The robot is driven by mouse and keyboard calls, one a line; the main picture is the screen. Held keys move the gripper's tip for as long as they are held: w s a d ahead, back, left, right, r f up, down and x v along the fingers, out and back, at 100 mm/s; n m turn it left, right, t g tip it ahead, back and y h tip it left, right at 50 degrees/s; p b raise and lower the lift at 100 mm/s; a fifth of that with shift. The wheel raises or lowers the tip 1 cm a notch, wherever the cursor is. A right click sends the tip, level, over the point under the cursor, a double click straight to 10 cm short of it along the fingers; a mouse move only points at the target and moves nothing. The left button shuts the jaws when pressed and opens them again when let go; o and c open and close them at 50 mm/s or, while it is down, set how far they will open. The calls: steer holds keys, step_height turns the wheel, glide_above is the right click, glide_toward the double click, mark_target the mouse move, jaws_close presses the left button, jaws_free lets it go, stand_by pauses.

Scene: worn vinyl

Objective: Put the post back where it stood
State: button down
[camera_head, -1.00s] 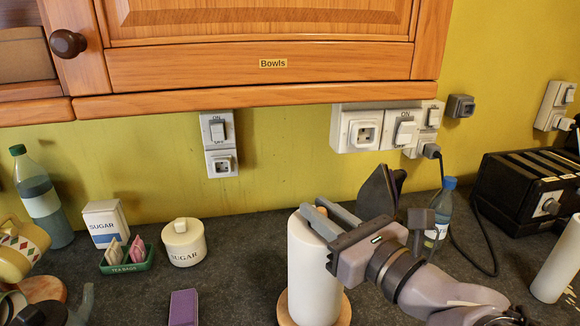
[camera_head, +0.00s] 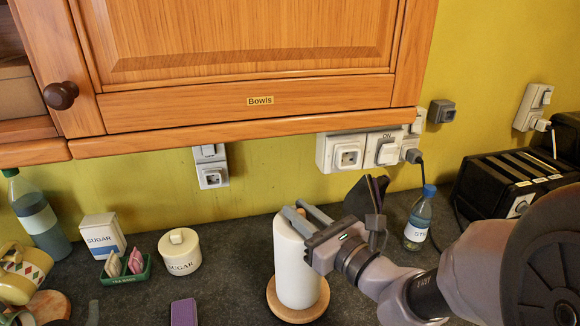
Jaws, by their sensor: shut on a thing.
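The post is a plain white upright cylinder (camera_head: 296,268) with a round wooden base (camera_head: 296,313) at its foot, right of centre on the dark counter. My gripper (camera_head: 302,217) reaches in from the right at the post's top and is shut on it. One finger shows at the top's near left side and the other behind it. The post looks close to upright. I cannot tell whether its base touches the counter. No mark of its former place can be made out.
A labelled bottle (camera_head: 419,218) stands right of the post, near a black toaster (camera_head: 500,185). A purple box (camera_head: 184,312), sugar jar (camera_head: 180,254) and tea-bag tray (camera_head: 126,272) lie left. The cupboard (camera_head: 250,80) overhangs the back. Counter between jar and post is clear.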

steer(key=shift+w+r+p, duration=0.1)
steer(key=shift+w+p, duration=0.25)
steer(key=shift+w, duration=0.05)
steer(key=w+a+f+b, duration=0.1)
steer(key=w+a+b, duration=0.1)
steer(key=w, duration=1)
steer(key=shift+a+f, duration=0.25)
steer(key=shift+f, duration=0.05)
steer(key=shift+f, duration=0.15)
steer(key=c, duration=1.3)
jaws_free()
